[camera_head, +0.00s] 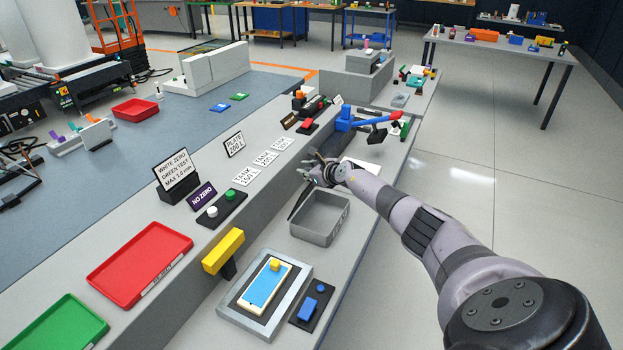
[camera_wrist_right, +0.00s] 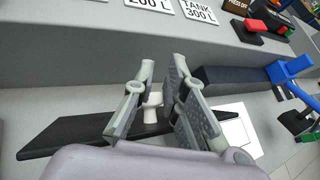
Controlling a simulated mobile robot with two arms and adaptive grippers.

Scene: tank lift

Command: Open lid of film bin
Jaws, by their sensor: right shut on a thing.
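My right gripper (camera_head: 318,172) reaches over the grey bench from the right. In the right wrist view its fingers (camera_wrist_right: 158,92) are shut on a small white knob (camera_wrist_right: 152,112). The knob stands on a flat black lid (camera_wrist_right: 70,136), partly hidden by the gripper and wrist. In the head view a thin dark edge of the lid (camera_head: 298,204) shows below the gripper. A grey open-topped bin (camera_head: 325,237) stands just in front of it, with its inside visible. I cannot tell whether it is the film bin. My left gripper is not in view.
A black block (camera_wrist_right: 235,80) and a white plate (camera_wrist_right: 238,128) lie beside the right gripper. A blue-and-red tool (camera_head: 372,120) is beyond it. A raised ledge with label cards (camera_head: 265,158) runs along the left. A yellow T-shaped piece (camera_head: 223,250) stands nearer.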

